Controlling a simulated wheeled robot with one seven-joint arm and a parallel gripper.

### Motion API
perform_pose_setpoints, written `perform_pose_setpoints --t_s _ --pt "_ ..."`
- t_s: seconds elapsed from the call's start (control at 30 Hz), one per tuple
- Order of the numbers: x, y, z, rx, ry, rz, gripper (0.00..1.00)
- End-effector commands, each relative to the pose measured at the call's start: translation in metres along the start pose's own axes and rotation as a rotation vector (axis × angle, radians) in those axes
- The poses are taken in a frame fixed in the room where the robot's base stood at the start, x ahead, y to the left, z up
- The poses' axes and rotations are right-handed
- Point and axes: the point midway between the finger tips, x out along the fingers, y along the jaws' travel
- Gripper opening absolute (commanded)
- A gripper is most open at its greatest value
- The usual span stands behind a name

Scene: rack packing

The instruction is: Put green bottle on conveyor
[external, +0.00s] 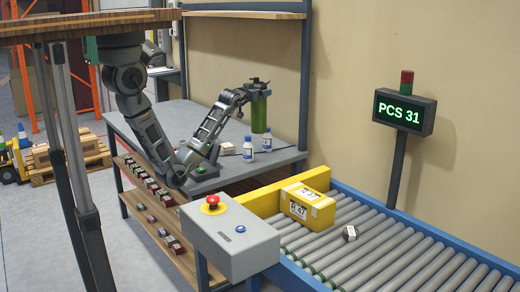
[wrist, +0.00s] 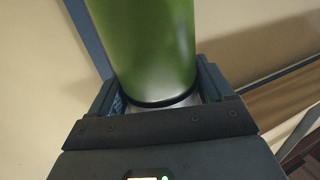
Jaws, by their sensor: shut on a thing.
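The green bottle (external: 259,113) is upright in the external view, held above or at the back of the grey workbench (external: 178,120); I cannot tell whether its base touches the top. My gripper (external: 257,84) is shut around its upper end. In the wrist view the green bottle (wrist: 147,45) fills the space between the fingers of my gripper (wrist: 160,100). The roller conveyor (external: 375,245) is at the front right, apart from the bottle.
Two small white bottles with blue caps (external: 267,142) (external: 248,150) stand on the bench near the green bottle. A control box with a red button (external: 230,240) stands in front. Rollers at the right are clear.

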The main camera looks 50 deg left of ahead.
Motion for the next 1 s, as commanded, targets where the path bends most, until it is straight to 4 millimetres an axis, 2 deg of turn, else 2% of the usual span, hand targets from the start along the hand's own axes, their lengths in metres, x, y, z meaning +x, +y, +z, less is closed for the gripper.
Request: perform_pose_setpoints --t_s 0.37,0.57,0.77,1.0 --pt "-0.013 0.099 -0.009 0.010 0.004 0.187 0.00" --pt "-0.035 0.175 -0.011 0.018 0.003 0.335 0.00" --pt "-0.073 0.260 -0.010 0.027 0.004 0.508 0.00" --pt "-0.136 0.352 -0.002 0.037 0.003 0.718 0.00"
